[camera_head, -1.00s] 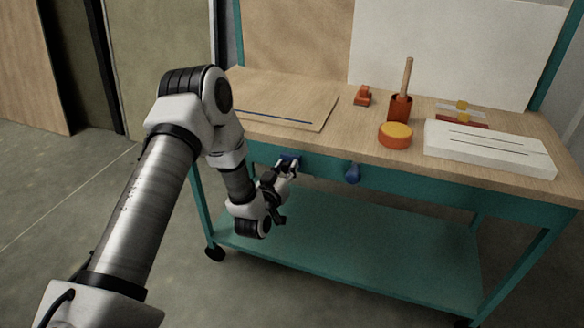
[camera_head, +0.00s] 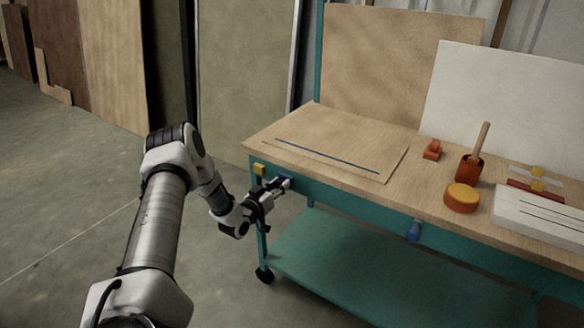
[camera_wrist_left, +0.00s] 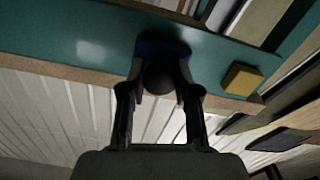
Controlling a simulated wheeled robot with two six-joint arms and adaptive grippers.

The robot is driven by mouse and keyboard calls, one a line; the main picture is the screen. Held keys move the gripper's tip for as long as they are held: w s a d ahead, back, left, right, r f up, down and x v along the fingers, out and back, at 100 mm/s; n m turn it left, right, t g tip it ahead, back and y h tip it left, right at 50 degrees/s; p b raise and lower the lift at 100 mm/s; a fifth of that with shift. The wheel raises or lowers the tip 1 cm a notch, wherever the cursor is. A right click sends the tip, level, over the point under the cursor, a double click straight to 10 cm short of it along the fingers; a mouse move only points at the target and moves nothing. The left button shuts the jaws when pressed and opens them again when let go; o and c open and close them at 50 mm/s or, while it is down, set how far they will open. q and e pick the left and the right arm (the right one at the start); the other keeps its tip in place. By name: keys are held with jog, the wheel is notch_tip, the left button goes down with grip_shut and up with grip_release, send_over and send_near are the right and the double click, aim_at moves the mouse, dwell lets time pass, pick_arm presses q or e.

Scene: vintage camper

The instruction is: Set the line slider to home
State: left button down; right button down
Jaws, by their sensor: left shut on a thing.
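My left gripper (camera_head: 284,185) is at the front rail of the workbench, near its left end. It is shut on the slider's dark round knob (camera_wrist_left: 158,78), which shows between its fingers in the left wrist view. The slider's blue base (camera_wrist_left: 163,42) lies against the teal rail (camera_wrist_left: 95,40); in the head view the blue part (camera_head: 287,178) is partly hidden by the gripper. A yellow block (camera_head: 259,169) sits on the rail just left of the slider, with a gap between them. It also shows in the left wrist view (camera_wrist_left: 242,79). My right gripper is out of view.
A second blue handle (camera_head: 413,231) hangs on the rail farther right. The wooden benchtop (camera_head: 400,200) holds a flat board with a blue line (camera_head: 330,153), an orange block (camera_head: 432,149), a brush in a red cup (camera_head: 469,168), a yellow-topped round tin (camera_head: 461,197) and a white slotted box (camera_head: 545,215).

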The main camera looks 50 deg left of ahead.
pick_arm(q)
jog(key=shift+a+r, duration=0.15)
jog(key=shift+a, duration=0.1)
jog(key=c, duration=0.8)
grip_release()
jog(key=shift+a, duration=0.15)
jog(key=shift+s, duration=0.15)
jog(key=shift+s+d, duration=0.2)
jog(key=shift+s, duration=0.15)
jog(key=v, duration=0.6)
jog(key=shift+s, duration=0.3)
